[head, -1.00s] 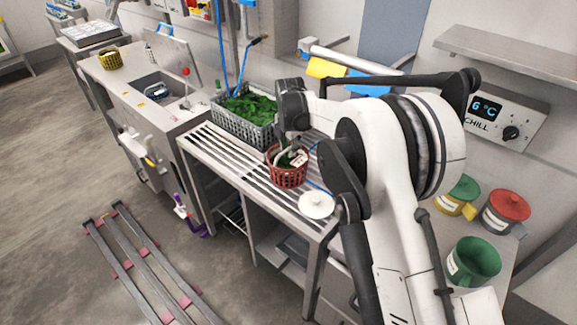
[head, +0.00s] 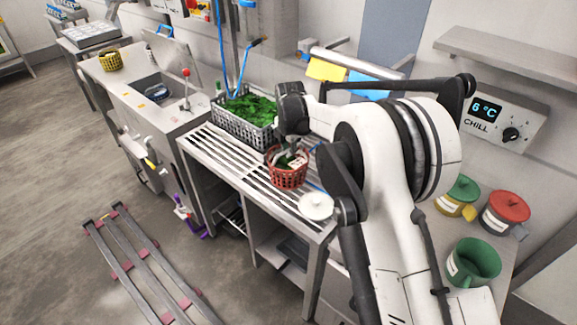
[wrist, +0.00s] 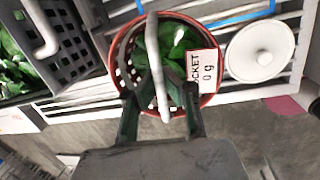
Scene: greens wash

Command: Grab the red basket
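The red basket (head: 287,180) stands upright on the slatted steel table. It holds green leaves and a white label card (wrist: 201,66) with dark print. In the wrist view, the basket (wrist: 209,100) lies just ahead of my gripper (wrist: 160,101). Its pale arched handle (wrist: 155,65) runs between my two dark fingers. The fingers are apart, with gaps on both sides of the handle, so my gripper is open. In the head view, my wrist hangs over the basket and largely hides the fingers.
A grey crate of greens (head: 246,125) stands close behind and left of the basket. A white lid (head: 316,206) lies close on its right. A blue hose (head: 222,50) hangs behind. Green (head: 473,262) and red-lidded (head: 504,212) containers stand at the right. A sink unit (head: 150,95) is left.

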